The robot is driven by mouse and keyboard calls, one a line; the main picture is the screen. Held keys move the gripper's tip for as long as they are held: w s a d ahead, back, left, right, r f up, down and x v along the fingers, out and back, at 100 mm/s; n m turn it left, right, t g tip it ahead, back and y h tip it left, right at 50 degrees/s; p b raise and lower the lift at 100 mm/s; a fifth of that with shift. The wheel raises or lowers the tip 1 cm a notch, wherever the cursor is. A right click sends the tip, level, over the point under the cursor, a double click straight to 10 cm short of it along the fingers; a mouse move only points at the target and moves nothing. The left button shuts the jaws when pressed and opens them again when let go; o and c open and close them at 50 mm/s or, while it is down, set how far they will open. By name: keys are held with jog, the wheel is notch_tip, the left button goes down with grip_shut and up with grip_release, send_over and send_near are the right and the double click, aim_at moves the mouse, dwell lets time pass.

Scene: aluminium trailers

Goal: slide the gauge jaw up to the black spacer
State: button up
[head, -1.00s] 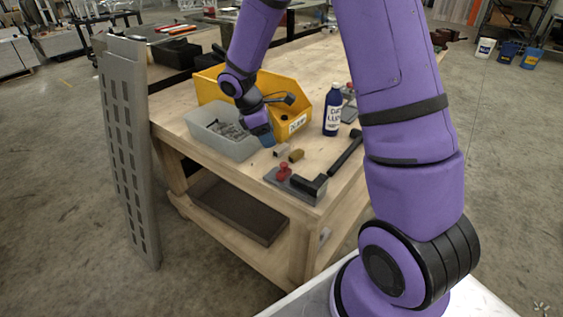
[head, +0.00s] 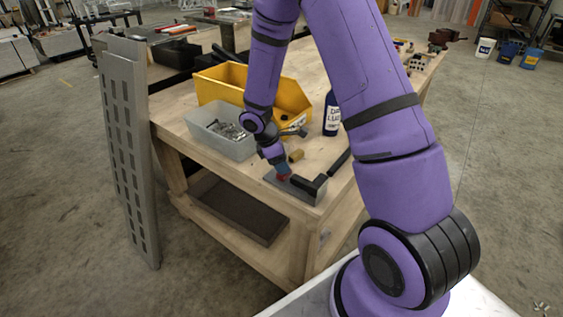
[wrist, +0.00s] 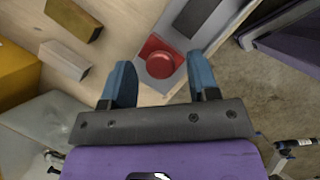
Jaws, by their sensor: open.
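The gauge is a grey metal plate (head: 292,195) near the table's front corner, also in the wrist view (wrist: 190,42). Its jaw carries a round red knob (wrist: 158,62), seen in the head view (head: 284,177) just under my gripper. A black block (head: 309,185), apparently the spacer, lies on the plate to the right of the knob; it shows dark grey in the wrist view (wrist: 199,14), with bare plate between it and the knob. My gripper (wrist: 161,70) is open, its blue fingers either side of the knob in the picture. I cannot tell whether they touch it.
A brown block (wrist: 74,18) and a paler block (wrist: 64,60) lie left of the gauge. Behind are a grey bin (head: 205,130) of metal parts and a yellow bin (head: 222,83). A dark bottle (head: 332,115) and a black handle (head: 340,160) are to the right.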

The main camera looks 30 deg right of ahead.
aim_at(300, 177)
grip_shut()
jog(key=shift+s+d+f, duration=0.1)
jog(key=shift+s+d, duration=0.2)
jog(key=shift+s, duration=0.5)
jog(key=shift+s+d+f, duration=0.1)
jog(key=shift+s+d, duration=0.25)
jog(key=shift+s, duration=0.45)
jog(key=shift+s+d, duration=0.3)
jog(key=shift+s, duration=0.5)
grip_release()
jog(key=shift+s+r, duration=0.1)
jog(key=shift+s, duration=0.1)
jog(key=shift+w+a+r, duration=0.1)
jog(key=shift+w+r, duration=0.05)
jog(key=shift+r, duration=0.1)
jog(key=v, duration=1)
